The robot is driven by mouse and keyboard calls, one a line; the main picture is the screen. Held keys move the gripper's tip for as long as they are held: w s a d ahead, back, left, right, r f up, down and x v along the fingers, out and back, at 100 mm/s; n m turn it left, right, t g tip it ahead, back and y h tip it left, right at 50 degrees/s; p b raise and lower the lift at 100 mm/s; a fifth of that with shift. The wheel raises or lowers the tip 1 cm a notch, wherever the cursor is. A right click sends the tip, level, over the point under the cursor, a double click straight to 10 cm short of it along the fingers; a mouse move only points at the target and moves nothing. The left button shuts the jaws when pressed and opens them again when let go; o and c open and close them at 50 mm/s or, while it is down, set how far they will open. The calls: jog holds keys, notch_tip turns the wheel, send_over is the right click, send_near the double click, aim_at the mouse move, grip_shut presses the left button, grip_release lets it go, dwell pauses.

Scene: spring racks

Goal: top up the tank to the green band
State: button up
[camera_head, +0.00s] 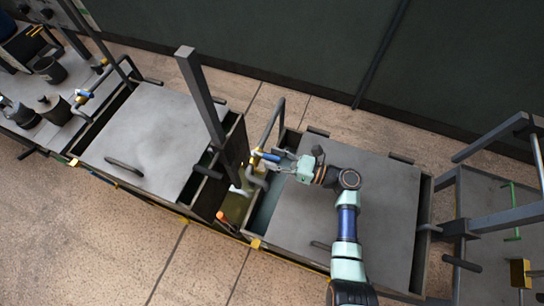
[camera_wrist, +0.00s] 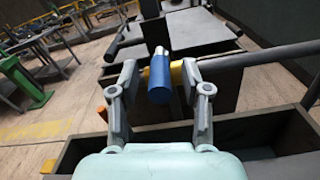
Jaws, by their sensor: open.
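A tap with a blue lever handle (camera_head: 266,156) and yellow body stands at the tank's left end. The blue handle (camera_wrist: 158,98) also shows in the wrist view, with a pale metal end. My gripper (camera_head: 283,162) is open, with its fingers on either side of the handle in the wrist view (camera_wrist: 160,76); I see no clear grip on it. The tank (camera_head: 262,214) is mostly covered by a grey lid, with a narrow opening below the tap. Yellowish liquid shows in the neighbouring slot (camera_head: 236,207). I cannot make out a green band on the tank.
An orange-tipped object (camera_head: 224,217) and a white piece (camera_head: 238,190) sit at the slot. A tall grey post (camera_head: 201,95) rises just left of it. Another lidded tank (camera_head: 150,140) with a similar blue-handled tap (camera_head: 84,94) stands further left. A metal frame (camera_head: 500,215) stands right.

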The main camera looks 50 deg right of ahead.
jog(key=shift+w+a, duration=0.15)
jog(key=shift+w, duration=0.3)
grip_shut()
